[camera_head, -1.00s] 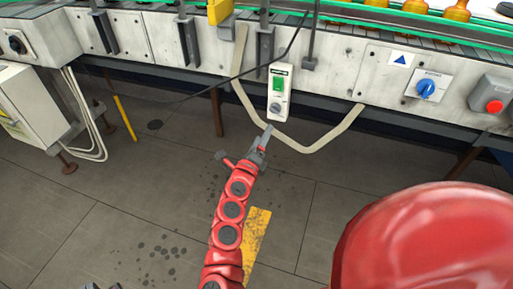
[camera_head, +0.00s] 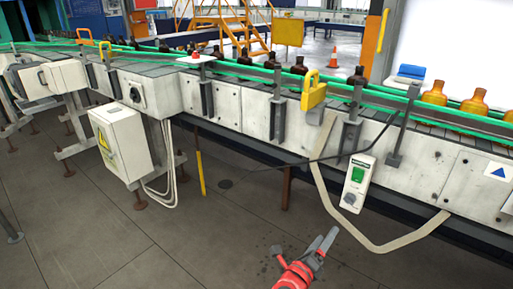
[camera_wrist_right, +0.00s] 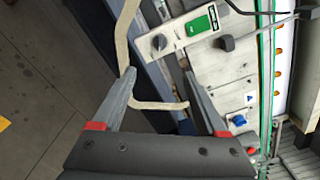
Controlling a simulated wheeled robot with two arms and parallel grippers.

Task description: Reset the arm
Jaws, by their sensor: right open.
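My right arm comes up from the bottom of the head view, red, with its right gripper (camera_head: 323,242) at the end. The gripper is in front of the conveyor's side, below and left of the white switch box with a green switch (camera_head: 358,175). In the right wrist view the two grey fingers of the gripper (camera_wrist_right: 160,100) are spread apart with nothing between them. The switch box (camera_wrist_right: 188,32) is beyond the fingertips there, apart from them. My left gripper does not show.
The conveyor (camera_head: 240,108) with green rails runs across the head view, carrying dark and amber bottles (camera_head: 433,93). A beige hose (camera_head: 318,165) loops below the switch box. A white electrical cabinet (camera_head: 122,145) stands at left. The grey floor (camera_head: 150,240) in front is open.

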